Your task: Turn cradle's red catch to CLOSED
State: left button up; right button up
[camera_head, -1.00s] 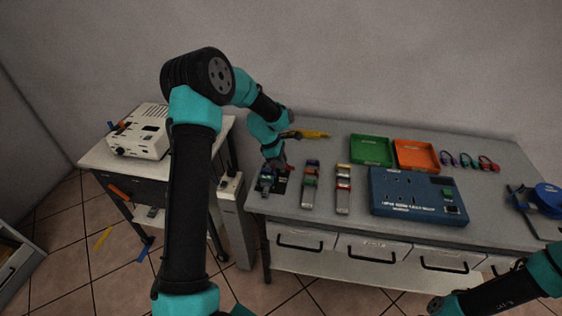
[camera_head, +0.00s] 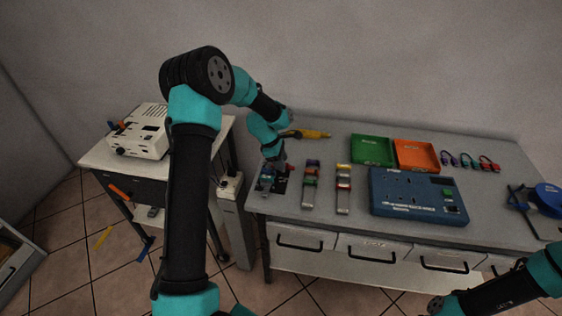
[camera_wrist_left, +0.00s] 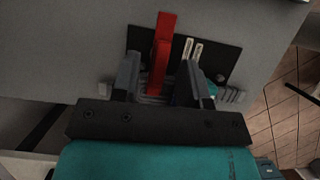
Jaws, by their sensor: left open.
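The cradle (camera_head: 281,186) is a dark plate with small fittings at the left end of the workbench. Its dark plate also shows in the left wrist view (camera_wrist_left: 224,64). The red catch (camera_wrist_left: 162,48) is a red bar standing up in that view, its lower part between my fingers. My left gripper (camera_head: 271,170) is over the cradle. In the left wrist view its fingers (camera_wrist_left: 158,78) are open, one on each side of the red catch; contact is unclear. Any CLOSED marking is not readable. My right gripper (camera_head: 436,306) is at the bottom edge, its jaws unclear.
Two pale bars (camera_wrist_left: 193,50) stand just right of the catch. Two strips with coloured blocks (camera_head: 312,185) lie right of the cradle. Beyond are a blue panel (camera_head: 418,196), a green tray (camera_head: 371,150) and an orange tray (camera_head: 416,155). A yellow tool (camera_head: 314,134) lies behind.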

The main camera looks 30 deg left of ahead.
pick_arm(q)
jog(key=v, duration=1.7)
jog(key=shift+d, duration=0.1)
